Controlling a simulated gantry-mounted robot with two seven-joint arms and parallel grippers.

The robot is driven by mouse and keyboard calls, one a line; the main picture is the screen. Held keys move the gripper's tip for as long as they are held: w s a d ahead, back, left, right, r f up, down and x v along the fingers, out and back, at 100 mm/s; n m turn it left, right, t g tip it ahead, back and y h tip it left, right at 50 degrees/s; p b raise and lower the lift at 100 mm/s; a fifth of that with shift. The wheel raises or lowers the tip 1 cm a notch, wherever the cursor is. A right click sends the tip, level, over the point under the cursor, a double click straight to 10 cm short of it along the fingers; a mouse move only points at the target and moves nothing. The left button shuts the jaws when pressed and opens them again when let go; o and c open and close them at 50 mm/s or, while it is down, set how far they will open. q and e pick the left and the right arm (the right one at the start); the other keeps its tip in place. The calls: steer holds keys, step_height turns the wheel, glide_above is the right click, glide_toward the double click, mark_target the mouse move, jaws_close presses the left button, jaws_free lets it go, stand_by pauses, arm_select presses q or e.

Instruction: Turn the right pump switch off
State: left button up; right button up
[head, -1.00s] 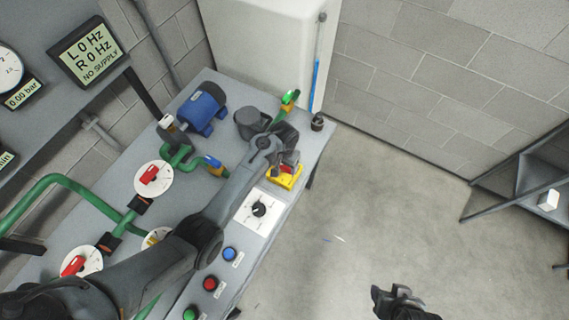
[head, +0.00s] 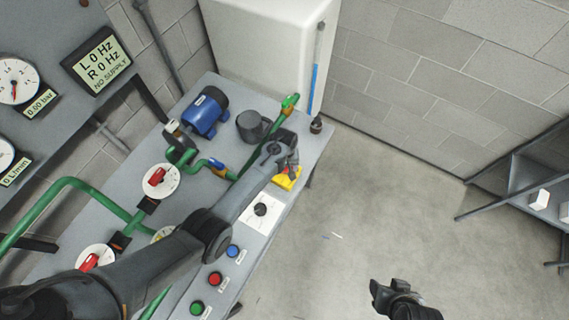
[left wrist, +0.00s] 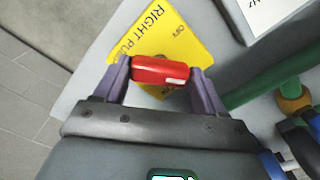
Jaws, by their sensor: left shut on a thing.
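The right pump switch has a yellow plate (left wrist: 195,42) marked "RIGHT PU…" and "OFF", with a red handle (left wrist: 160,71). The plate (head: 287,181) shows in the head view at the bench's right edge; my gripper hides the handle there. My left gripper (left wrist: 162,74) is shut on the red handle, one finger at each end. It also shows in the head view (head: 288,166), above the plate. In the left wrist view the handle lies crosswise, with "OFF" printed beyond it. My right gripper (head: 384,290) hangs over the floor, away from the bench; its jaws are unclear.
The bench carries a blue motor (head: 206,110), green pipes (head: 75,183), red-handled valves (head: 157,178), a black knob (head: 261,209) and push buttons (head: 215,279). The display (head: 97,60) reads L 0 Hz, R 0 Hz, NO SUPPLY.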

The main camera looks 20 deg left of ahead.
arm_select(q)
steer(key=n, duration=0.3)
steer(key=shift+r+p, duration=0.15)
steer(key=shift+p, duration=0.25)
steer(key=n, duration=0.2)
steer(key=shift+n, duration=0.4)
steer(key=n, duration=0.3)
steer(key=shift+n, duration=1.1)
steer(key=o, duration=1)
steer(key=shift+o, duration=0.2)
